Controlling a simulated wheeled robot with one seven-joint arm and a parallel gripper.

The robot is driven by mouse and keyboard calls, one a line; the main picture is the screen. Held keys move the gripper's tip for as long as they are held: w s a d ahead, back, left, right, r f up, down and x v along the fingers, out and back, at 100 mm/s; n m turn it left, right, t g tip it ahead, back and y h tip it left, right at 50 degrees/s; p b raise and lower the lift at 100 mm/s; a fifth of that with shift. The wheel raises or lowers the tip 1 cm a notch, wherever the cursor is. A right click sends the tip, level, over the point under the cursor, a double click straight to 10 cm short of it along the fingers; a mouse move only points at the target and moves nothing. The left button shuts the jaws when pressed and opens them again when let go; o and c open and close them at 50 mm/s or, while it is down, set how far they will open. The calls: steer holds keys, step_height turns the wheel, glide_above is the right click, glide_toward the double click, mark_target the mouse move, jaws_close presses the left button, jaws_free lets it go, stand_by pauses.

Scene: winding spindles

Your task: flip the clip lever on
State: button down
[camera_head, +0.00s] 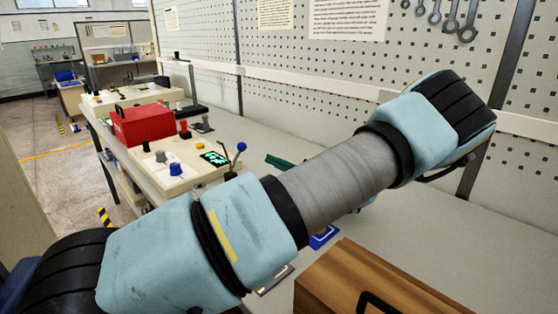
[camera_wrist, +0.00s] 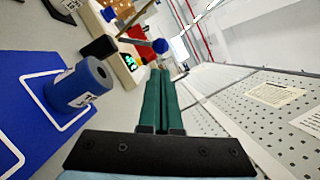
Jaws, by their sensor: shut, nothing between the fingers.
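My gripper (camera_wrist: 160,75) is shut and empty, its two green fingers side by side in the wrist view. In the head view only a bit of its green (camera_head: 280,162) shows behind my arm. A lever with a blue ball knob (camera_head: 241,147) rises from the cream machine beside a lit green display. In the wrist view this blue ball (camera_wrist: 160,46) appears just beyond the fingertips, on a grey rod; I cannot tell whether they touch. I cannot tell for sure that this is the clip lever, nor whether it is on.
The cream machine (camera_head: 150,168) carries a red housing (camera_head: 147,124) and several knobs. A blue spool (camera_wrist: 80,83) stands on a blue mat (camera_wrist: 32,92) with white outlines. A wooden box (camera_head: 365,285) is at front right. A pegboard wall (camera_head: 300,60) bounds the bench behind.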

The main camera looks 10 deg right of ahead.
mark_target(245, 148)
steer(key=p+x, duration=0.2)
steer(key=x, duration=0.4)
steer(key=shift+s+a+r+n+b, duration=0.15)
steer(key=shift+r+n+b, duration=0.1)
steer(key=shift+n, duration=0.25)
steer(key=shift+a+r+n+b, duration=0.15)
steer(key=shift+r+n, duration=0.1)
steer(key=shift+n, duration=0.25)
steer(key=a+n+b, duration=0.1)
steer(key=n, duration=0.1)
steer(key=s+a+r+n+g+b, duration=0.1)
steer(key=n, duration=0.1)
steer(key=a+r+n+g+h+b, duration=0.1)
steer(key=shift+s+r+n, duration=0.1)
steer(key=shift+s+n, duration=0.3)
steer(key=shift+s+a+r+n+g+h+b, duration=0.1)
steer(key=shift+s+a+n+h+b, duration=0.35)
steer(key=shift+a+n+b, duration=0.55)
steer(key=shift+s+a+n+g+h+b, duration=0.1)
steer(key=shift+s+a+n+h+b, duration=0.5)
steer(key=shift+n+b, duration=0.75)
steer(key=shift+s+a+r+n+g+h+b, duration=0.1)
steer(key=shift+s+a+n+h+b, duration=0.25)
steer(key=shift+a+n+b, duration=0.7)
steer(key=shift+d, duration=0.15)
